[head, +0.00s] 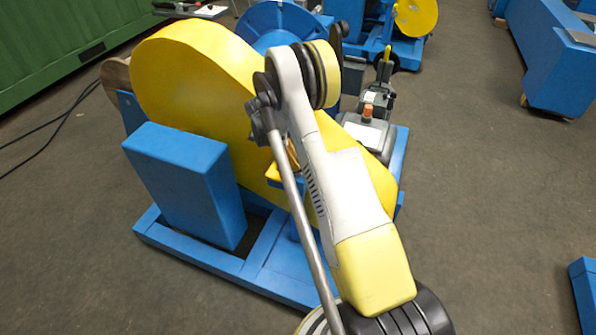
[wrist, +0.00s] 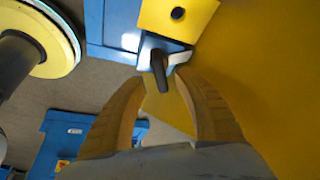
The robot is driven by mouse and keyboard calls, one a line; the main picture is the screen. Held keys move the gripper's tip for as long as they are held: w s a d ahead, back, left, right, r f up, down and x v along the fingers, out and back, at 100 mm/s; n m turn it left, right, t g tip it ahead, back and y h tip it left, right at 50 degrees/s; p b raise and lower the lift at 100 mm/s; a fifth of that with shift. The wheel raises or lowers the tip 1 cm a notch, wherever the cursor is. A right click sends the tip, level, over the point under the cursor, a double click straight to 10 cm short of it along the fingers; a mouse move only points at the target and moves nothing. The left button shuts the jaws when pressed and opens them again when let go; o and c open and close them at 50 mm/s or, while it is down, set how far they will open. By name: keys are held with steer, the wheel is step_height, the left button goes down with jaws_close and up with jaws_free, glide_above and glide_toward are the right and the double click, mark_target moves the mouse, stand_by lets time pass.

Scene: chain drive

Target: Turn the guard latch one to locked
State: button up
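The yellow chain guard (head: 190,75) stands on the blue frame in the head view, and its flat yellow face (wrist: 270,70) fills the right of the wrist view. A dark latch lever (wrist: 158,68) projects from a pale metal bracket (wrist: 178,56) beside the guard in the wrist view. I take this as the guard latch. My gripper (wrist: 162,80) has its two brown-yellow fingers apart, with the lever's end showing between the tips. I cannot tell whether either finger touches it. In the head view my arm hides the latch and most of my gripper.
A yellow block with a dark hole (wrist: 178,12) sits just beyond the latch. A blue box (head: 185,180) stands on the blue base frame (head: 225,262). A grey unit with a red knob (head: 367,112) stands right of the guard. The floor (head: 480,200) at right is largely clear.

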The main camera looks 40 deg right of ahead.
mark_target(298, 172)
steer(key=b+x, duration=0.1)
steer(key=x, duration=0.3)
steer(key=shift+f, duration=0.1)
jaws_close()
